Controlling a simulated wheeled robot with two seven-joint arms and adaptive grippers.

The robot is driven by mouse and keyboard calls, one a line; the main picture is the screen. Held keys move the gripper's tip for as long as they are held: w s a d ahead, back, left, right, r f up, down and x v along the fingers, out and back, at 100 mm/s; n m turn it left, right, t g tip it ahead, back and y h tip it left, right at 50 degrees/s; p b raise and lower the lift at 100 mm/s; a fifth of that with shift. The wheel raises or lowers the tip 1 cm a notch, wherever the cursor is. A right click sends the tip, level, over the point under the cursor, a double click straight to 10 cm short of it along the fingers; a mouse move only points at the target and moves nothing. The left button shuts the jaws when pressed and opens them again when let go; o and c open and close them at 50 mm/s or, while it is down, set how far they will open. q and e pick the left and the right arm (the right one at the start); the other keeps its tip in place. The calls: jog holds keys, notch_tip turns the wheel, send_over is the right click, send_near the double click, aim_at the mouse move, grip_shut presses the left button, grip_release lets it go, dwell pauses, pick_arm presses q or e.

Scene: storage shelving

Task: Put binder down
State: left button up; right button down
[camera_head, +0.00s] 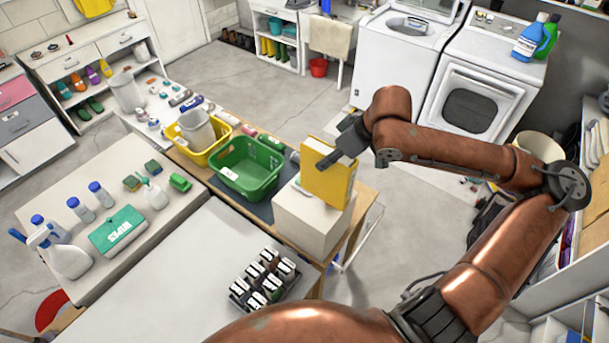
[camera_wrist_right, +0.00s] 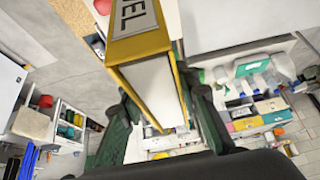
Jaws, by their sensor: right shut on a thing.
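The yellow binder (camera_head: 326,178) stands upright at the right end of the table, directly above the white box (camera_head: 306,222). Its lower edge is at or just over the box top; I cannot tell if it touches. My right gripper (camera_head: 338,152) reaches in from the right and is shut on the upper part of the binder. In the right wrist view the binder (camera_wrist_right: 150,85) sits between the two fingers of the right gripper (camera_wrist_right: 165,105), with a lettered label on its spine. My left gripper is not in view.
A green basket (camera_head: 247,168) and a yellow basket (camera_head: 200,135) stand left of the box. A black rack of small labelled items (camera_head: 264,278) lies on the nearer white table. Washing machines (camera_head: 470,100) stand behind my arm. Open floor (camera_head: 400,270) lies right of the table.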

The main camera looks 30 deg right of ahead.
aim_at(306, 175)
jog(key=w+a+f, duration=0.2)
jog(key=w+f, duration=0.1)
jog(key=w+a+f, duration=0.1)
jog(key=f, duration=0.1)
jog(key=shift+w+a+f, duration=0.2)
jog(key=shift+a+f, duration=0.05)
jog(key=shift+a, duration=0.15)
jog(key=f, duration=0.4)
jog(key=shift+w+a+f+p, duration=0.15)
jog(key=shift+w+a+p, duration=0.1)
jog(key=shift+p, duration=0.15)
jog(key=c, duration=1.9)
grip_release()
jog(key=shift+f, duration=0.1)
jog(key=shift+c, duration=0.2)
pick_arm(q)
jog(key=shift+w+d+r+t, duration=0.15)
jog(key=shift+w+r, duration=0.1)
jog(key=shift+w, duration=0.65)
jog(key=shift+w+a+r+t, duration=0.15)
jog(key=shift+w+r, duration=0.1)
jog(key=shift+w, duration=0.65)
pick_arm(e)
jog(key=o, duration=0.5)
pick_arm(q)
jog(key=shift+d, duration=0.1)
